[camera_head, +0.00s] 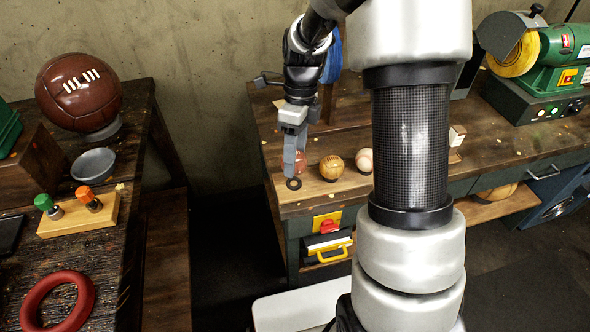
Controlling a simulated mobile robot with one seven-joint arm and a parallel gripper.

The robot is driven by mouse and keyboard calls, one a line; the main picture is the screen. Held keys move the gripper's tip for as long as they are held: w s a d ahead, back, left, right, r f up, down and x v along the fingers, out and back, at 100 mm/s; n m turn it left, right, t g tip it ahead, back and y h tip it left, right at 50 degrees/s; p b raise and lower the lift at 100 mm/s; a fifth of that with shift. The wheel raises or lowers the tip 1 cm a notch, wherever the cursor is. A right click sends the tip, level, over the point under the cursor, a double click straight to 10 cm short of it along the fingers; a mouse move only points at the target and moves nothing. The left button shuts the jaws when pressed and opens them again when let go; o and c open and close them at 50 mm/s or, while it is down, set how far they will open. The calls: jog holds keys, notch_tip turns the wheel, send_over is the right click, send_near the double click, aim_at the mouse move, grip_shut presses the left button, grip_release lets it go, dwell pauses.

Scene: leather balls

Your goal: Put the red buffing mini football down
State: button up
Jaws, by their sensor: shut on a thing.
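The red mini football (302,162) is at the left end of a light wooden board (345,185) on the right workbench. My gripper (293,168) points down and is shut on it. The finger covers much of the ball, so only part of its red surface shows. I cannot tell whether the ball touches the board.
A tan ball (332,167) and a cream ball (365,160) sit close to the right of my gripper. My arm hides part of the bench (497,142). A green grinder (548,60) stands far right. The left bench holds a large brown ball (78,95) and a red ring (35,297).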

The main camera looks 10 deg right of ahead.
jog(key=shift+f+b, duration=0.35)
jog(key=shift+f, duration=1.5)
jog(key=shift+f, duration=0.35)
jog(key=o, duration=1.2)
jog(key=shift+r, duration=0.1)
